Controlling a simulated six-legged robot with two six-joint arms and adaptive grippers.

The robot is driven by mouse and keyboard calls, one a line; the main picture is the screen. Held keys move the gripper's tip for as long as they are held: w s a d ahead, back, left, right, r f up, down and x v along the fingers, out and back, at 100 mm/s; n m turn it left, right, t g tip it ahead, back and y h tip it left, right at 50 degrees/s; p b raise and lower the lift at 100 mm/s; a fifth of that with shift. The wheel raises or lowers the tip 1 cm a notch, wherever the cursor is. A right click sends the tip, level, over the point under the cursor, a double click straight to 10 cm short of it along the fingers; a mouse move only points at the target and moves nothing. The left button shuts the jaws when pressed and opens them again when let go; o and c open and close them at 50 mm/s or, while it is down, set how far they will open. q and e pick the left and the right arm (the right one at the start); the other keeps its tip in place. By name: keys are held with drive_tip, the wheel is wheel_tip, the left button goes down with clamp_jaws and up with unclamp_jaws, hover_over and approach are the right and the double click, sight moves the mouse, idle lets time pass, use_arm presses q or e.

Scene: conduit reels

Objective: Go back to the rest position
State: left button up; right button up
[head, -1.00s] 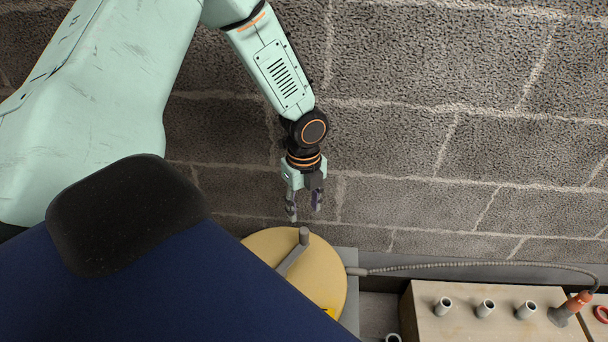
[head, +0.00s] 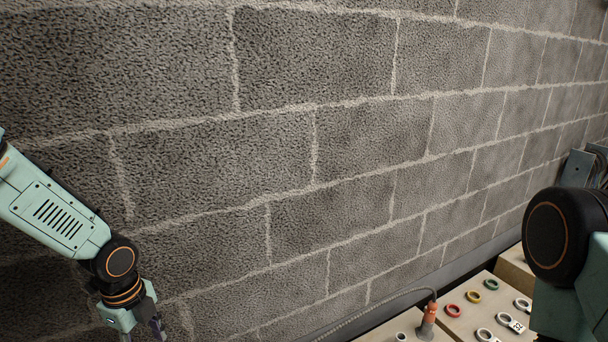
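My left gripper (head: 140,328) hangs at the bottom left in front of the block wall. The visible parts of its fingers stand apart with nothing seen between them; the fingertips are cut off by the frame's lower edge. My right arm comes in at the right edge, with a dark round joint in front of the wall. My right gripper is not in view. The reel is out of the frame. A grey ribbed conduit (head: 378,309) with an orange end piece (head: 430,313) shows at the bottom.
A grey block wall (head: 300,140) fills most of the view. At the lower right, a light board (head: 466,323) carries red (head: 453,310), yellow (head: 474,297) and green (head: 491,284) rings and several pale rings. The space before the wall between my arms looks clear.

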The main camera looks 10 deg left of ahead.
use_arm(q)
drive_tip(key=s+d+f+n+t+h+p, duration=0.1)
drive_tip(key=s+d+n+t, duration=0.1)
drive_tip(key=d+n, duration=0.5)
drive_tip(key=s+d+f+n+t+h+p, duration=0.15)
drive_tip(key=d+n, duration=0.25)
drive_tip(key=n, duration=0.5)
drive_tip(key=s+f+n+g+y+p, duration=0.1)
drive_tip(key=s+n+g+p, duration=0.1)
drive_tip(key=s, duration=0.9)
drive_tip(key=s+d+f+n+g+y+p, duration=0.1)
drive_tip(key=s+n+g+p, duration=0.1)
drive_tip(key=s, duration=0.8)
drive_tip(key=shift+s+f+n+y+p, duration=0.3)
drive_tip(key=shift+s+f+y+p, duration=0.05)
drive_tip(key=shift+p, duration=0.4)
drive_tip(key=shift+d, duration=0.15)
drive_tip(key=shift+c, duration=0.9)
